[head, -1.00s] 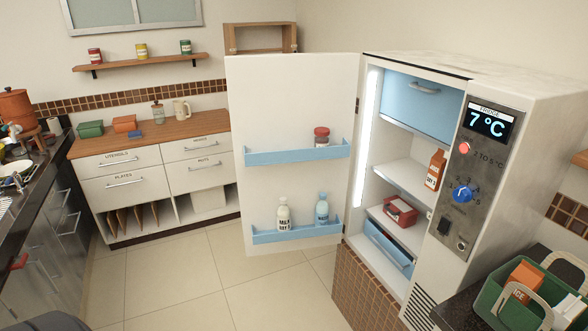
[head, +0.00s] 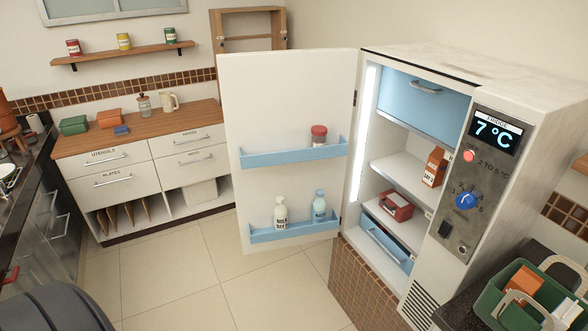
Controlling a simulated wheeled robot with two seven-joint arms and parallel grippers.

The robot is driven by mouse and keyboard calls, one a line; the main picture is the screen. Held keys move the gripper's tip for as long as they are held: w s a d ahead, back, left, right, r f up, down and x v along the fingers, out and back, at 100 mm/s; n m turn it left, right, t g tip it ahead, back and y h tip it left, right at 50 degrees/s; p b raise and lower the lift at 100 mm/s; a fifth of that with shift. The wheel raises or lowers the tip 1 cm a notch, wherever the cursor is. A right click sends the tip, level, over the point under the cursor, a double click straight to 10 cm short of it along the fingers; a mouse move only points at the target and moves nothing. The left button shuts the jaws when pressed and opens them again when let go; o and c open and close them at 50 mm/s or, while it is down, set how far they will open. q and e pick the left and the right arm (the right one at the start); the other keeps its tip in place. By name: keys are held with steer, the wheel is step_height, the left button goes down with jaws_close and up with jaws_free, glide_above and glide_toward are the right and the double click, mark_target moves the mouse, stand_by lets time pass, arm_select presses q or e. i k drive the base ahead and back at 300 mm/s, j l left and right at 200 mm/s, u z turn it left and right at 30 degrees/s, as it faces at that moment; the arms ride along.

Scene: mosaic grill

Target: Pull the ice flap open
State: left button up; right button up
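The fridge (head: 500,72) stands at the right with its white door (head: 285,95) swung open to the left. The ice flap (head: 424,105) is the light blue panel at the top of the fridge inside. It is closed and has a grey bar handle (head: 426,88) near its upper edge. Neither of my grippers is in view, and nothing touches the flap.
The open door carries blue racks (head: 290,153) with bottles and a jar. An orange carton (head: 434,167) and a red box (head: 396,206) stand on shelves below the flap. A blue drawer (head: 386,242) is lower down. A green crate (head: 530,313) sits at the lower right. The tiled floor (head: 190,275) is clear.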

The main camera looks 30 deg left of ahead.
mark_target(421, 104)
steer(key=i+j+z, duration=0.3)
steer(key=j, duration=0.6)
steer(key=j+z, duration=0.25)
steer(key=j, duration=0.65)
steer(key=i+j+z, duration=0.1)
steer(key=j+z, duration=0.2)
steer(key=j, duration=0.65)
steer(key=j+z, duration=0.25)
steer(key=j, duration=0.65)
steer(key=k+j+z, duration=0.3)
steer(key=j, duration=0.6)
steer(key=j+z, duration=0.15)
steer(key=j, duration=0.4)
steer(key=j+z, duration=0.15)
steer(key=j, duration=0.4)
steer(key=k+j+z, duration=0.15)
steer(key=j, duration=0.4)
steer(key=j+z, duration=0.2)
steer(key=j, duration=0.3)
steer(key=k, duration=0.05)
